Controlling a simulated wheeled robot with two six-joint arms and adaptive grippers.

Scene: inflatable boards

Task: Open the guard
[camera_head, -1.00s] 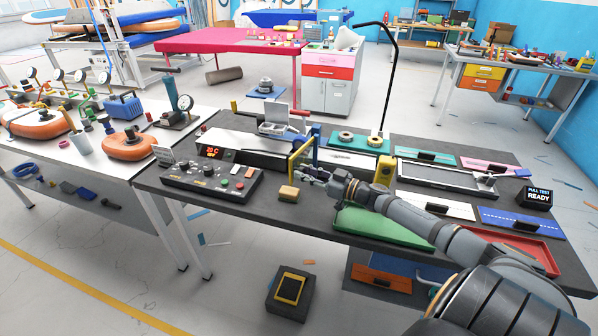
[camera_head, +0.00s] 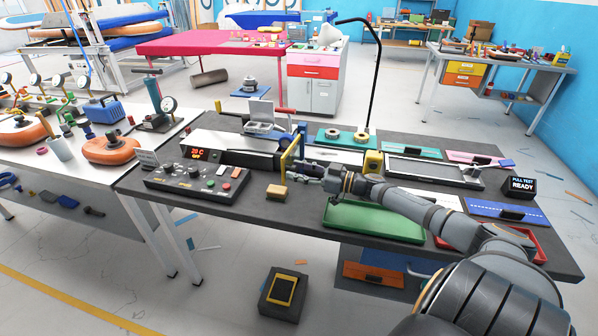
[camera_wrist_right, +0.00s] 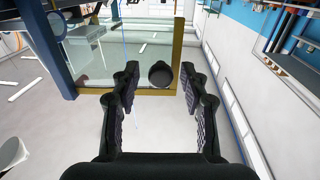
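The guard (camera_head: 287,157) is a clear panel in a yellow frame, standing upright over the front of the heat press on the dark bench. In the right wrist view the guard's frame (camera_wrist_right: 178,45) is close ahead, with a round black knob (camera_wrist_right: 161,73) near its lower corner. My right gripper (camera_head: 302,170) is just right of the guard. In the wrist view the right gripper (camera_wrist_right: 158,83) is open, its fingers on either side of the knob with gaps showing. Whether the fingertips reach past the knob is unclear. My left gripper is not in view.
A green tray (camera_head: 373,221) lies under my right arm. A display (camera_head: 198,153) and tape rolls (camera_head: 361,136) stand behind.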

